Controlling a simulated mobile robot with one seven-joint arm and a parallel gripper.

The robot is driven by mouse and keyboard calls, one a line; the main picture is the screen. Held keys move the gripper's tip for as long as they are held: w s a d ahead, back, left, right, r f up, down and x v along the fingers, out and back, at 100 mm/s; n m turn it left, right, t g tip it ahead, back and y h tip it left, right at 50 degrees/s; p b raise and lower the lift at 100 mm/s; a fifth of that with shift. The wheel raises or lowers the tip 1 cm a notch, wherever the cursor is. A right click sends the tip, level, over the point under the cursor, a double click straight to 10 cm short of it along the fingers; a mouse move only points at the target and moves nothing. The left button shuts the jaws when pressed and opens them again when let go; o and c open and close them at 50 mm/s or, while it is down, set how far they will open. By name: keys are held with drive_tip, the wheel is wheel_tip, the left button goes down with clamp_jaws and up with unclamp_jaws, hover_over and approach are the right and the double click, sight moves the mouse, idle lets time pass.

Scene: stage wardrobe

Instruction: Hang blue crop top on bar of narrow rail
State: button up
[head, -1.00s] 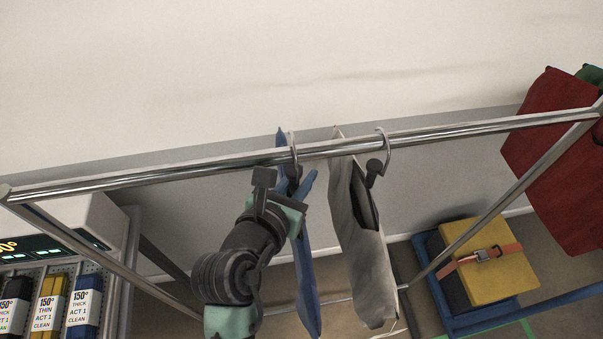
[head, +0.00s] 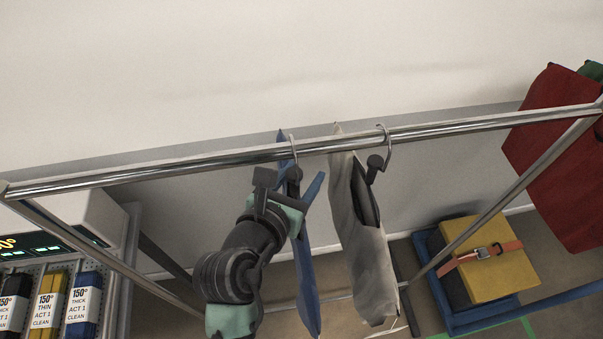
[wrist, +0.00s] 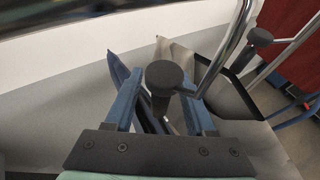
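The blue crop top (head: 306,270) hangs edge-on below the bar (head: 220,158) of the narrow rail. Its metal hanger hook (head: 294,148) goes over the bar, left of a grey garment (head: 358,250). My gripper (head: 277,186) is just under the bar, at the top of the crop top's hanger. In the wrist view my gripper (wrist: 160,105) has its fingers apart on either side of the dark hanger neck (wrist: 165,78), with gaps beside the stem. Blue cloth (wrist: 118,68) shows behind the fingers, which hide part of it.
The grey garment hangs close on the right by its own hook (head: 386,145). A red garment (head: 555,150) is at far right. A yellow box with an orange strap (head: 490,255) sits on a blue base. A white unit (head: 75,215) stands at left. The bar's left half is clear.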

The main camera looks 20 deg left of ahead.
drive_tip(key=v, duration=1.3)
drive_tip(key=shift+b, duration=0.35)
drive_tip(key=shift+w, duration=0.1)
